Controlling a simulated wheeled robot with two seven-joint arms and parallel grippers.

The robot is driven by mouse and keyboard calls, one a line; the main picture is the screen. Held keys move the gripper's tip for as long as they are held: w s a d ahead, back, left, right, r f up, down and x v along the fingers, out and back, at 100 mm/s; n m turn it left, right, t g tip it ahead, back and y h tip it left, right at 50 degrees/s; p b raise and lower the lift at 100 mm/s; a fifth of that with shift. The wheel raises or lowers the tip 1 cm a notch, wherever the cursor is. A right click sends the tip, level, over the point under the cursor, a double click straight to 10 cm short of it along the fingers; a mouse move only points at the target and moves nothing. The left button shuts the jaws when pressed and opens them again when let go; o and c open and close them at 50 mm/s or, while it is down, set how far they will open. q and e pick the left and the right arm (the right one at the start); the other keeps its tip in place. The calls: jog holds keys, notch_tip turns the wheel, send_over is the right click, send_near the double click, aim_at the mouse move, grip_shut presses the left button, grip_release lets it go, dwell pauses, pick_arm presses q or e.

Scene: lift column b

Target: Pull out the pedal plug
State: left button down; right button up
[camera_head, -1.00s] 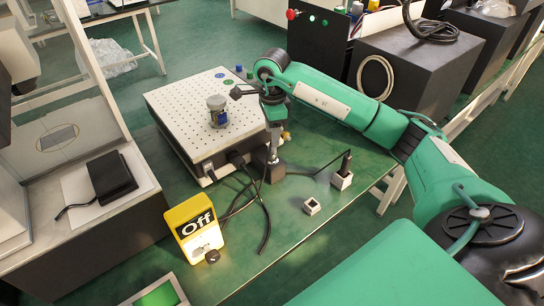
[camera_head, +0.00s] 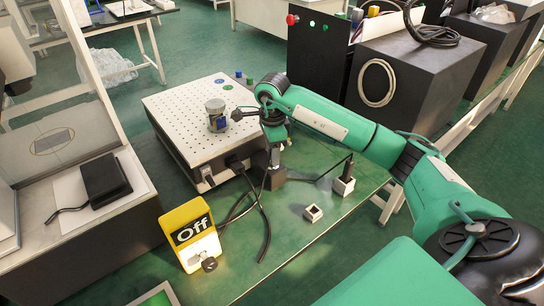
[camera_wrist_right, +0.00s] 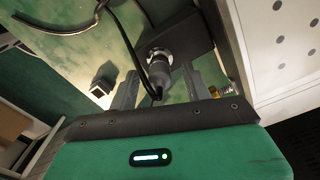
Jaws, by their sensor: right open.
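A dark plug (camera_wrist_right: 158,72) with a silver collar sits in a dark block, with a black cable bending away from its back end. In the right wrist view it lies between the two fingers of my right gripper (camera_wrist_right: 158,88), which is open, with a gap visible beside the plug. In the head view my right gripper (camera_head: 275,160) points down at the dark block (camera_head: 275,180) beside the perforated box; the plug is hidden there by the gripper. My left gripper is out of view.
A black pedal (camera_head: 105,180) rests at left.

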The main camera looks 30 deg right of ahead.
grip_shut()
jog(key=shift+r+p, duration=0.45)
jog(key=shift+r, duration=0.35)
dwell(0.4)
jog(key=shift+r+p, duration=1.85)
jog(key=shift+r, duration=1.45)
